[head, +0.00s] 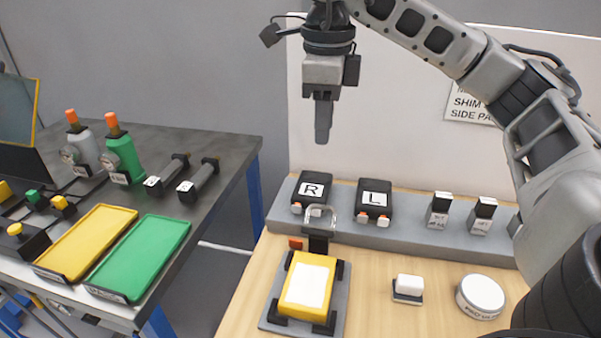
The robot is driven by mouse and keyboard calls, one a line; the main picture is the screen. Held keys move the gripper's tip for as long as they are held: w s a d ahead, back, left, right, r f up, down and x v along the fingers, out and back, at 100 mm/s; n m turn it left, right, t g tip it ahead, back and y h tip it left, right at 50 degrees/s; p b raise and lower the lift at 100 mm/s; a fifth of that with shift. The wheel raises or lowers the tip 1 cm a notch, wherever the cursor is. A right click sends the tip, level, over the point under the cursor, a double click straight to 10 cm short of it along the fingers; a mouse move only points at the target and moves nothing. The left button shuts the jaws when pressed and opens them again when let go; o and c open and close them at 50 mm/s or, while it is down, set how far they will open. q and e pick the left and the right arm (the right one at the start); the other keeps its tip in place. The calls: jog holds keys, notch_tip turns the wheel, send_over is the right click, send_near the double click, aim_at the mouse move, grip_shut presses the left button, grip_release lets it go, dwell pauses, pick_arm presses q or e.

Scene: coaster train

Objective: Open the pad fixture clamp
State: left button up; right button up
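The pad fixture (272,318) is a grey plate on the wooden table, with dark corner blocks around a yellow pad (297,313) that has a white top face. The clamp (318,243) stands at the fixture's far edge: a dark block with a U-shaped metal loop (333,213) rising from it. My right gripper (323,136) hangs fingers down, well above and behind the clamp in the picture, touching nothing. Its fingers show edge-on as one dark shape, so their opening is not visible. My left gripper is out of view.
Black R (313,189) and L (374,197) units and two small bottles (439,213) stand on a grey shelf behind the fixture. A white block (409,285) and a round white tin (481,296) sit to its right. A dark table (215,150) with yellow and green trays (140,258) is left.

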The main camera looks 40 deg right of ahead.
aim_at(322, 208)
jog(key=f+b, duration=0.2)
jog(key=f, duration=0.2)
jog(key=f+b, duration=0.3)
jog(key=f, duration=0.2)
jog(key=f+b, duration=0.2)
jog(key=f, duration=0.2)
jog(key=shift+w+d+f, duration=0.1)
jog(key=shift+d+f, duration=0.25)
jog(key=shift+d, duration=0.05)
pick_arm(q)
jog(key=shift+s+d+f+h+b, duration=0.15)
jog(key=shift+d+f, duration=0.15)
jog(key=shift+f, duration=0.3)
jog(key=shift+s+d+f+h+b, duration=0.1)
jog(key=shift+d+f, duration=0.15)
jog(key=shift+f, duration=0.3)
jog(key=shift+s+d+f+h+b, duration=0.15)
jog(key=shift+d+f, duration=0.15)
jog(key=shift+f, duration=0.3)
pick_arm(e)
jog(key=shift+w+d+f, duration=0.1)
jog(key=shift+f, duration=0.9)
jog(key=shift+c, duration=0.3)
grip_shut()
